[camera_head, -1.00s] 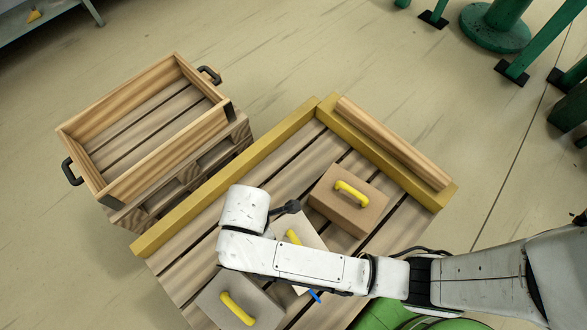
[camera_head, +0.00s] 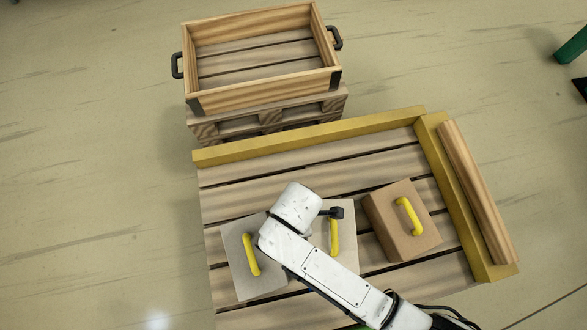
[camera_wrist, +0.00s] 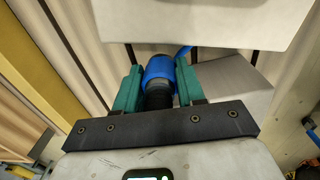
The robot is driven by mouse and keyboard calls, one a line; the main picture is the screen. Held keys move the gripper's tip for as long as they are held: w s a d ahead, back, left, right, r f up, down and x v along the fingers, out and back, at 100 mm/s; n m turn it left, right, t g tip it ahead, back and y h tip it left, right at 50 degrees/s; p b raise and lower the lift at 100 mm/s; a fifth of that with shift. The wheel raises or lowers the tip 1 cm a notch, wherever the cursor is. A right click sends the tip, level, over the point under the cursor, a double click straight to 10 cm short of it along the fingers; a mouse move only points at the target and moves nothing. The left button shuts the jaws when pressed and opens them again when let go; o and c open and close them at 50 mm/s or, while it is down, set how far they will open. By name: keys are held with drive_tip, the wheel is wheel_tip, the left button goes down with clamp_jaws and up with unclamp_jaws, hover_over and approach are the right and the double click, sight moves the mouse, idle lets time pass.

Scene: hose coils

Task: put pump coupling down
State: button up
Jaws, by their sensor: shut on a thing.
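The pump coupling (camera_wrist: 158,70), blue with a black ribbed lower part, sits between the green jaws of my gripper (camera_wrist: 158,84) in the wrist view. My gripper is shut on it. A thin blue piece leads off from it toward the upper right. In the head view my white arm reaches over the slatted platform, and both the gripper and the coupling are hidden under it. I cannot tell how high the coupling is above the platform.
An empty wooden crate (camera_head: 265,101) stands on a small pallet beyond the platform (camera_head: 330,180), which has yellow edge rails (camera_head: 310,137). A left grey box (camera_head: 240,280), a pale middle box (camera_head: 347,257) and a brown box (camera_head: 385,226) have yellow handles. The platform's far strip is clear.

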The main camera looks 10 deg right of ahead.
drive_tip(key=w+f, duration=0.2)
drive_tip(key=w+f+b, duration=0.1)
drive_tip(key=w+f, duration=0.3)
drive_tip(key=shift+d+f, duration=0.1)
drive_tip(key=shift+d, duration=0.15)
drive_tip(key=shift+w+f+b, duration=0.15)
drive_tip(key=shift+f+b, duration=0.15)
drive_tip(key=shift+f, duration=0.6)
drive_tip(key=shift+w+f+b, duration=0.1)
drive_tip(key=shift+f+b, duration=0.2)
drive_tip(key=shift+f, duration=0.55)
drive_tip(key=shift+f, duration=0.1)
drive_tip(key=o, duration=1.2)
drive_tip(key=shift+c, duration=0.2)
wheel_tip(320, 180, up, 12)
drive_tip(key=p, duration=0.2)
drive_tip(key=shift+s, duration=0.2)
